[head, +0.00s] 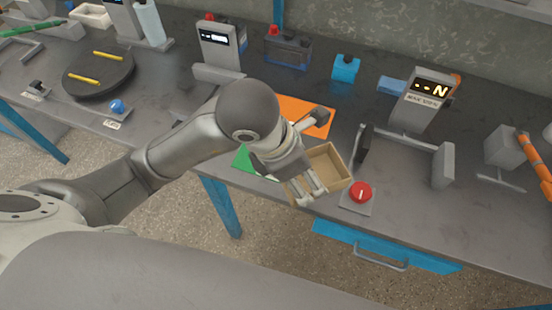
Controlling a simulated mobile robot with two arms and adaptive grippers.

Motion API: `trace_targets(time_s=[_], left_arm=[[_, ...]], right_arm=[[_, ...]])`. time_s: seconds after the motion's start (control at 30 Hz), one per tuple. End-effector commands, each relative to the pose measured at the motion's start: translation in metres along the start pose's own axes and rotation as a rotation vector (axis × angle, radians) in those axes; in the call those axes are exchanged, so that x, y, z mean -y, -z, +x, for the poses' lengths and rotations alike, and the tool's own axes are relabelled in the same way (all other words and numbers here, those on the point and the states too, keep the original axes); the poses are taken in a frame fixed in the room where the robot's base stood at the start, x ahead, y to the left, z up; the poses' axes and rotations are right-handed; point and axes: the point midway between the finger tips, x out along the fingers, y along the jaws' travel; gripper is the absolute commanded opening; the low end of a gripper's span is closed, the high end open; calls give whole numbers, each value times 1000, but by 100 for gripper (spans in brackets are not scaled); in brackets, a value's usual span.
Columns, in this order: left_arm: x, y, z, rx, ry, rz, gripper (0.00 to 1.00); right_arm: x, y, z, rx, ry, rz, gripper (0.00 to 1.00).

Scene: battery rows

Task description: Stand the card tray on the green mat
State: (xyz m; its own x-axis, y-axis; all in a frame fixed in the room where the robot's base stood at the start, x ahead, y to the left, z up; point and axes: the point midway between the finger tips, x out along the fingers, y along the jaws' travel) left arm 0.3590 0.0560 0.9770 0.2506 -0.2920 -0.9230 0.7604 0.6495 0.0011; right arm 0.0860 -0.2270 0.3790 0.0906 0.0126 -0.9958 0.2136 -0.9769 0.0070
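The card tray (336,181) is an open, tan, box-shaped tray near the front edge of the bench. The green mat (242,158) shows as a small corner left of my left gripper; the arm and hand cover most of it. My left gripper (312,192) points down at the tray's left side, with its fingers overlapping the near left wall. Whether the fingers are closed on that wall is unclear, and so is whether the tray rests on the bench or is held above it. My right gripper is out of view.
An orange mat (302,108) lies behind the hand. A red button (360,191) stands just right of the tray, with a grey bracket (441,164) and a display (430,96) beyond. A round black plate (98,73) with yellow sticks is at left.

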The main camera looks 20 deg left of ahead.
Motion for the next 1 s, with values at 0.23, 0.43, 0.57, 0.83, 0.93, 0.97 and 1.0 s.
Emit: trace_targets(time_s=[0.23, 0.43, 0.57, 0.83, 0.93, 0.97, 1.0], left_arm=[[-25, 9, 9, -6, -20, -54, 60], [-74, 24, 24, -8, -19, -53, 60], [-100, 36, 43, -9, -14, -51, 60], [-128, 51, 72, -3, -16, -44, 60], [-132, 54, 77, -2, -16, -44, 60], [-134, 55, 80, -3, -16, -45, 60], [-138, 58, 83, -4, -17, -46, 60]], right_arm=[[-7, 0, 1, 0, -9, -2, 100], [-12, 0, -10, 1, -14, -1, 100], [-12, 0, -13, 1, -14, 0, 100], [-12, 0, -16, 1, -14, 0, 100], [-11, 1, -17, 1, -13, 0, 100], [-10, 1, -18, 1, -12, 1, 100], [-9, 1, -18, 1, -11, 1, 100]])
